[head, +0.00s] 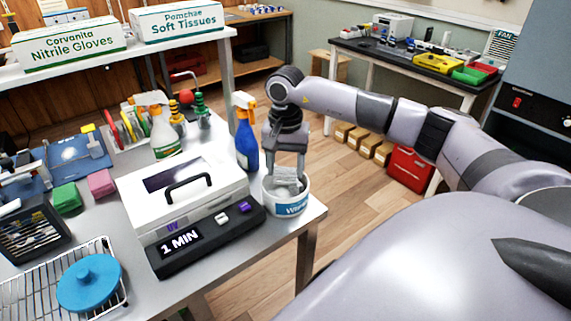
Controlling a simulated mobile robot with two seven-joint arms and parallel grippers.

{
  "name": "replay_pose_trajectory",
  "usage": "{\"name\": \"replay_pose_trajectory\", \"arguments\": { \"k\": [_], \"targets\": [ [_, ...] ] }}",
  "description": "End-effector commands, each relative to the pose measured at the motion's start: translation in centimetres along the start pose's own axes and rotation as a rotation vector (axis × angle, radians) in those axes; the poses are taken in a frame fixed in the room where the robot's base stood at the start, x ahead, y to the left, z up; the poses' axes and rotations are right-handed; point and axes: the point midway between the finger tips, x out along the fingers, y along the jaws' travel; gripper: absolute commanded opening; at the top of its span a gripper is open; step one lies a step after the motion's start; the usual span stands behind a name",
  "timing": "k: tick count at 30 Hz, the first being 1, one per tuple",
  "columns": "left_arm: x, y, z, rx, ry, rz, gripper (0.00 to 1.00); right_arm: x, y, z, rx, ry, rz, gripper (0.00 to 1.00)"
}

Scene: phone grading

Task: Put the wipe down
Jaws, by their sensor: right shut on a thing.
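My right gripper (287,172) points down over a round white tub (290,209) with a blue label that seems to read "Wipes". It is shut on a pale wipe (287,184), which sits between the fingers at the tub's mouth. The tub's rim and the gripper hide part of the wipe, and I cannot tell whether it touches the tub's inside. The tub stands upright near the right corner of the grey table (235,262). My left gripper is not in view.
A white UV box (180,195) with a "1 MIN" display stands left of the tub. A blue spray bottle (246,140) with an orange head stands just behind it. A wire basket (70,290) with a blue round lidded thing is at front left. Bare table lies in front of the box.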

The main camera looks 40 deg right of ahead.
Motion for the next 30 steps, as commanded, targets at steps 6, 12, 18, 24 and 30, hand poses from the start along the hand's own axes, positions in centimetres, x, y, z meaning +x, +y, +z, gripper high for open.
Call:
{"name": "replay_pose_trajectory", "arguments": {
  "k": [6,12,18,24,30],
  "targets": [
    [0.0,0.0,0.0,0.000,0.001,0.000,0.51,0.1,0.0,0.0,0.000,0.000,-0.001,0.36],
    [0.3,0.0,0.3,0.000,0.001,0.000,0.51,0.6,0.0,0.0,0.000,0.000,0.000,0.36],
    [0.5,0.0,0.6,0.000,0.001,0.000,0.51,1.2,0.0,0.0,0.000,0.000,0.000,0.36],
    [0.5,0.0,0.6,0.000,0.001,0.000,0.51,1.2,0.0,0.0,0.000,0.000,0.000,0.76],
    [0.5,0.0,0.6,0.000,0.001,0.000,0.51,1.2,0.0,0.0,0.000,0.000,0.000,0.86]
  ]
}}
